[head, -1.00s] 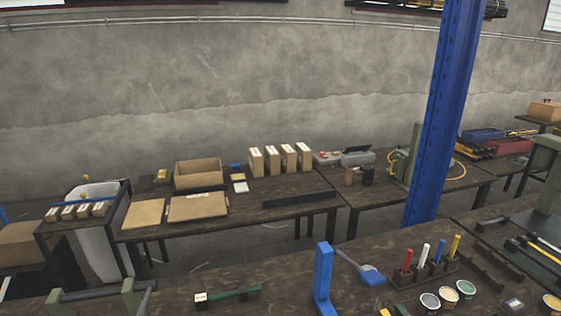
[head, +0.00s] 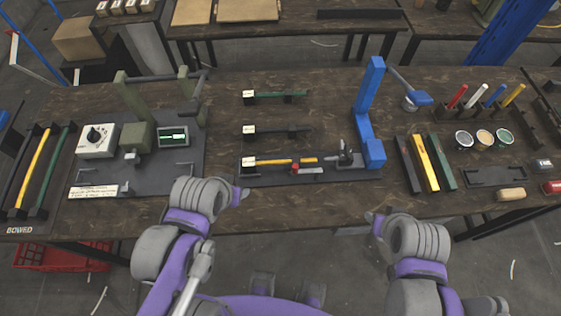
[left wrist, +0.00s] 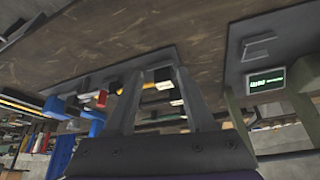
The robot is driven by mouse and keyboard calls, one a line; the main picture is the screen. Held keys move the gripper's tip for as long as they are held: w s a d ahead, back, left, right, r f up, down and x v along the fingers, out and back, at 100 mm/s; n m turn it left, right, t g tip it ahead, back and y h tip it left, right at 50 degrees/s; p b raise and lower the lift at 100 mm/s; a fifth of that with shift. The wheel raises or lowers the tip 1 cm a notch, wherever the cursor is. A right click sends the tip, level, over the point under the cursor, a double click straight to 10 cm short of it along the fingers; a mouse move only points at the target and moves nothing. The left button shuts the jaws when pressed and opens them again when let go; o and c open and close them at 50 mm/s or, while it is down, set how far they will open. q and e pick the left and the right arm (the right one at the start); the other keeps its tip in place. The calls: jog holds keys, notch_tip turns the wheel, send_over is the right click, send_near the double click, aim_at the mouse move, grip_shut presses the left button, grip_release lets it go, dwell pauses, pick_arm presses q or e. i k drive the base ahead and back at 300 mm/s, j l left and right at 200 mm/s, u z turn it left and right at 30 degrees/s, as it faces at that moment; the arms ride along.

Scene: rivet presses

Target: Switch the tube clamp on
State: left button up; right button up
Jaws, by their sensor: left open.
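The blue press (head: 372,120) stands on a dark plate (head: 250,177) at the middle of the bench. A yellow tube (head: 272,161) lies along this plate, with a small red part (head: 294,168) in front of it. A grey metal clamp-like piece with an upright lever (head: 345,155) sits between tube and press; I cannot tell its exact state. My left gripper (head: 240,195) is just in front of the plate's left end, apart from it. Its two fingers are spread and empty in the left wrist view (left wrist: 160,75). My right gripper (head: 372,218) is near the front edge; its jaws are unclear.
A green press (head: 135,110) with a dial box (head: 97,140) and lit display (head: 173,138) stands left. Coloured bars (head: 425,163), tins (head: 484,138) and a rack of coloured sticks lie right. Bare bench lies in front of the dark plate.

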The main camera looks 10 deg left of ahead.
aim_at(296, 170)
jog(key=k+l, duration=0.1)
jog(key=l, duration=0.25)
jog(key=k+l, duration=0.1)
jog(key=l, duration=0.2)
jog(key=k+l, duration=0.1)
jog(key=l, duration=0.25)
jog(key=k+l+u, duration=0.1)
jog(key=l, duration=0.2)
